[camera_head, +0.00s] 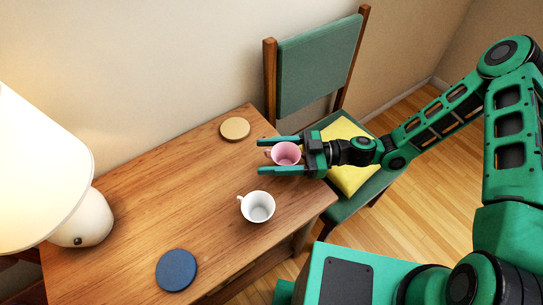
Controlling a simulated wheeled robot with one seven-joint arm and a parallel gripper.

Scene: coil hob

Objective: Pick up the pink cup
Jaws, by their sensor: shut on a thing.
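The pink cup (286,153) is near the right end of the wooden table, upright as far as I can see. My gripper (267,156) comes in from the right with one finger on each side of the cup. It is shut on the cup, whose body is between the two fingers. I cannot tell whether the cup touches the table or is slightly above it.
A white cup (258,206) stands on the table (150,205) close in front of my gripper. A tan disc (235,129) lies behind and a blue disc (176,270) at the front. A white lamp (83,222) is at left. A green chair (316,67) with a yellow cushion (349,172) stands at the table's right end.

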